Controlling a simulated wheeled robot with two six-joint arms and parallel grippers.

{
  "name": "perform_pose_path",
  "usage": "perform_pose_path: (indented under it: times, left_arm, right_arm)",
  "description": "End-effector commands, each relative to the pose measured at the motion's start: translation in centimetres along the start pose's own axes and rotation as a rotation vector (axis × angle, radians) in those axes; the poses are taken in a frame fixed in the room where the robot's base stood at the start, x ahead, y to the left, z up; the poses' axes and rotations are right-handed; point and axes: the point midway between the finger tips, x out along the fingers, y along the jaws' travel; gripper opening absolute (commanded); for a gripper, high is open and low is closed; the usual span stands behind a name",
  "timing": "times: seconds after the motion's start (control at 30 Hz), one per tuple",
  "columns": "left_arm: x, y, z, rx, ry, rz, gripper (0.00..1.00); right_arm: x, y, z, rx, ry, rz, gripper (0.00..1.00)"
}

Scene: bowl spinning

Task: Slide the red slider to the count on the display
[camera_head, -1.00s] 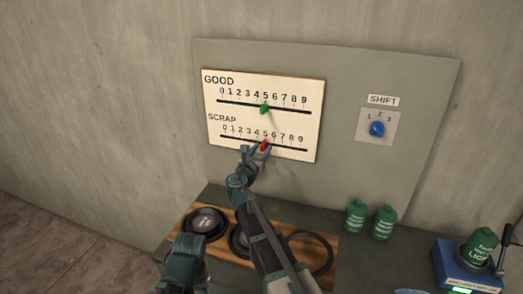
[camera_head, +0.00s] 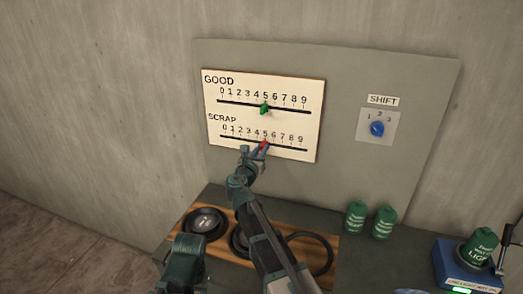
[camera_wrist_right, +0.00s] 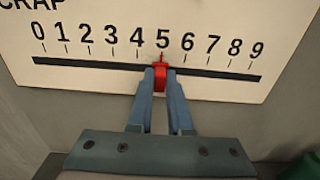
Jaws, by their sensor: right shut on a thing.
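The red slider (camera_wrist_right: 161,77) sits on the black SCRAP track, its pointer at 5 in the right wrist view; it also shows in the head view (camera_head: 265,144). My right gripper (camera_wrist_right: 160,80) is shut on the red slider, with a blue-grey finger on each side of it. The right gripper also shows in the head view (camera_head: 262,151). The green slider (camera_head: 264,109) stands at about 5 on the GOOD track above. My left gripper (camera_head: 185,262) seems to be at the lower edge of the head view, its fingers not made out. The count on a display cannot be read.
The white scale board (camera_head: 312,118) is on a grey wall panel. A blue SHIFT knob (camera_head: 377,128) is at right. Below, a wooden board (camera_head: 222,246) holds dark round parts. Green cans (camera_head: 356,217) stand on the bench, and a blue device (camera_head: 459,266) carries another can.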

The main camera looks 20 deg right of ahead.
Motion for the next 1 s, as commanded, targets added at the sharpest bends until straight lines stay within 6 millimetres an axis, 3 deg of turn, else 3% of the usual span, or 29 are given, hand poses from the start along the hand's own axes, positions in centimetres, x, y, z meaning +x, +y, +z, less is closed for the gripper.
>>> perform_pose_path:
  times: [0.8, 0.87, 1.0]
  left_arm:
    - [0.0, 0.0, 0.0, 0.0, 0.0, 0.0, 0.5]
    - [0.0, 0.0, 0.0, 0.0, 0.0, 0.0, 0.5]
    - [0.0, 0.0, 0.0, 0.0, 0.0, 0.0, 0.5]
  right_arm:
    - [0.0, 0.1, 0.0, 0.0, 0.0, 0.001, 0.0]
    - [0.1, 0.8, 0.0, 0.0, 0.0, 0.002, 0.0]
    - [0.3, 4.3, 0.0, 0.0, 0.0, 0.005, 0.0]
